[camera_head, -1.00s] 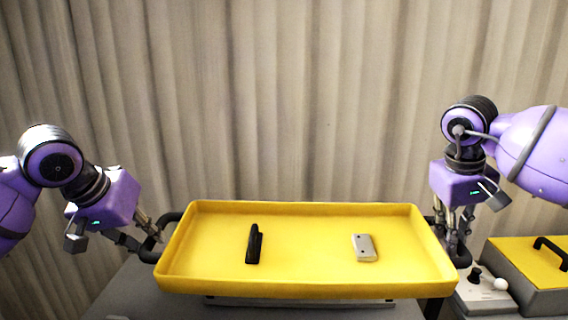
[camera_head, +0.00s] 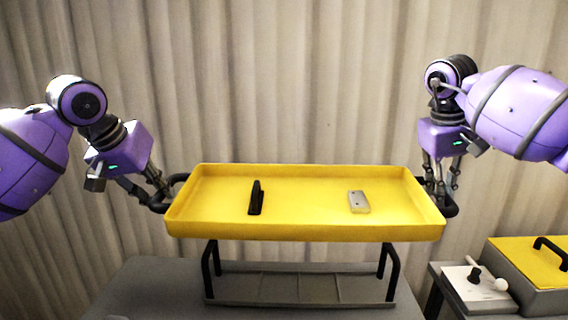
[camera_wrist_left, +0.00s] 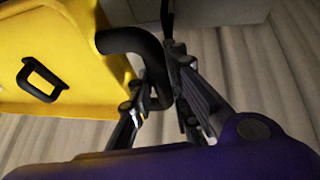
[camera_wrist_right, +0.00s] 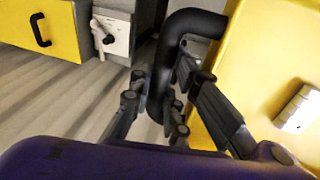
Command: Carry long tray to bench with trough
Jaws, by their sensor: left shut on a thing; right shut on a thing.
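The long yellow tray (camera_head: 300,232) is held up level in the air in the head view, with a black handle at each end. In it lie a black handle-shaped piece (camera_head: 255,197) and a small silver block (camera_head: 359,202). My left gripper (camera_head: 161,198) is shut on the tray's left handle, which also shows in the left wrist view (camera_wrist_left: 130,42). My right gripper (camera_head: 440,196) is shut on the right handle, also seen in the right wrist view (camera_wrist_right: 178,45).
At right stand a white control box (camera_head: 470,287) with a black knob and a white-tipped lever, and a grey box with a yellow lid (camera_head: 530,262). A curtain hangs behind.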

